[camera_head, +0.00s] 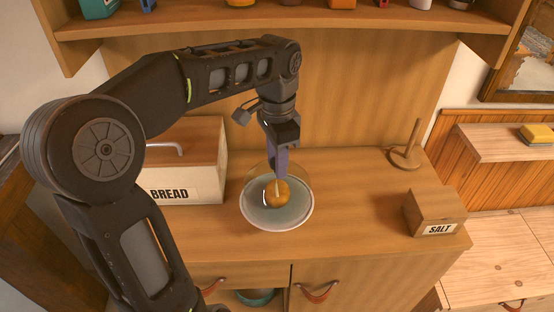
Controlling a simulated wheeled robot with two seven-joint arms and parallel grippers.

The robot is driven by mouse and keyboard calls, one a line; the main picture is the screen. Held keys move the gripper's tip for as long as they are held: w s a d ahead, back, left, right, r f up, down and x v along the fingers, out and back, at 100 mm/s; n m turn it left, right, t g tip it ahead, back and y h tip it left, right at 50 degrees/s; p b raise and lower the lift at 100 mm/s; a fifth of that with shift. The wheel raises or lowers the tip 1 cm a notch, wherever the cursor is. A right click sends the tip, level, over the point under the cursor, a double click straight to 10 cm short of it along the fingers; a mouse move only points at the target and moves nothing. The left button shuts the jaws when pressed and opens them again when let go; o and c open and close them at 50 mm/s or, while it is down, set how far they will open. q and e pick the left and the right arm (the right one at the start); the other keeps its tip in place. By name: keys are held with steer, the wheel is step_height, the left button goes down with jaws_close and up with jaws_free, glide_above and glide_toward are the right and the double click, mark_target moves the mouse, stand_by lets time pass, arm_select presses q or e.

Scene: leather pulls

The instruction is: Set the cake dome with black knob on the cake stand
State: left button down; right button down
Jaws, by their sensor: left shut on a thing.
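The cake stand (262,222) is a round, pale-rimmed plate on the wooden counter, mid-view. A golden-brown round cake (277,194) shows at its middle. The clear cake dome (254,179) shows only as a faint glass outline over the stand, around the cake. My left gripper (281,178) points down from above, over the stand, and is shut on the dome at its top. The black knob is hidden between the fingers. I cannot tell whether the dome's rim touches the stand or hangs just above it. My right gripper is out of view.
A bread box (196,160) stands left of the stand, behind my arm. A wooden salt box (436,212) and an upright wooden holder (406,148) stand to the right. A shelf (300,22) with several items runs above. The counter between stand and salt box is clear.

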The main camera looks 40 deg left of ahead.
arm_select(q)
steer(key=shift+f+b, duration=0.3)
steer(key=shift+f, duration=0.1)
stand_by(0.4)
steer(key=c, duration=1)
jaws_free()
steer(key=shift+o, duration=0.2)
step_height(320, 180, up, 5)
steer(key=p, duration=0.4)
steer(key=shift+r, duration=1)
